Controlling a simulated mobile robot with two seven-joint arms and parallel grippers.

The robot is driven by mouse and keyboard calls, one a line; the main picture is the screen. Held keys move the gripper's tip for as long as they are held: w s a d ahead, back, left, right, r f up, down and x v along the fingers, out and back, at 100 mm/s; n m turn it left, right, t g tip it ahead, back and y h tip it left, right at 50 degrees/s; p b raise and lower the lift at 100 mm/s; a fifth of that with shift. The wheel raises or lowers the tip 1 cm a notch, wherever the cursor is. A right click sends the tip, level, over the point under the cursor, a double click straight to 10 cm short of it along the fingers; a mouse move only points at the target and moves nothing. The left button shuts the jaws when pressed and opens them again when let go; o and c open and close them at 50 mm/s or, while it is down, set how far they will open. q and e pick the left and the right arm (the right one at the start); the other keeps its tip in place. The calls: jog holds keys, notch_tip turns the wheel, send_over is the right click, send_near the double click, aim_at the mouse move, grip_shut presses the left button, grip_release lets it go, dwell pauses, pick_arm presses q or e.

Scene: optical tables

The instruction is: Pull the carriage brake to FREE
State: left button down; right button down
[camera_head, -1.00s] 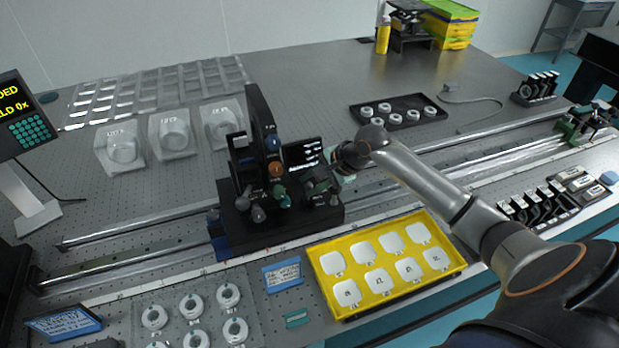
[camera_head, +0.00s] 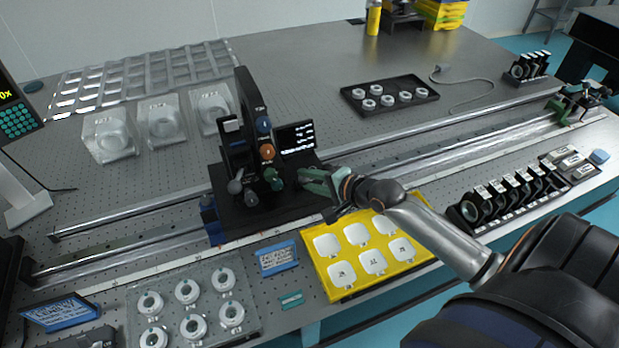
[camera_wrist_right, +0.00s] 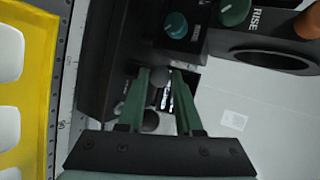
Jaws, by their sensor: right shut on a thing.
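The black carriage (camera_head: 226,212) stands on the rails left of centre in the head view, with coloured knobs and a small screen. My right gripper (camera_head: 306,178) is at the carriage's right side, low beside its knobs. In the right wrist view its green fingers (camera_wrist_right: 161,78) close around a small dark round knob (camera_wrist_right: 157,77), which looks like the brake handle. A second dark round knob (camera_wrist_right: 150,121) lies between the fingers nearer the palm. The brake's lever and its FREE mark cannot be made out. My left gripper is not in view.
A yellow tray (camera_head: 338,291) with white pieces lies in front of the carriage, below my right arm. Two long rails (camera_head: 125,218) run across the table. A black tray (camera_head: 432,97) with rings lies behind. Black holders (camera_head: 505,197) stand at right.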

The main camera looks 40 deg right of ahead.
dwell(0.3)
jog(key=c, duration=0.6)
grip_release()
jog(key=v, duration=1.2)
jog(key=shift+s+r, duration=0.1)
jog(key=shift+s, duration=0.1)
jog(key=shift+s, duration=0.1)
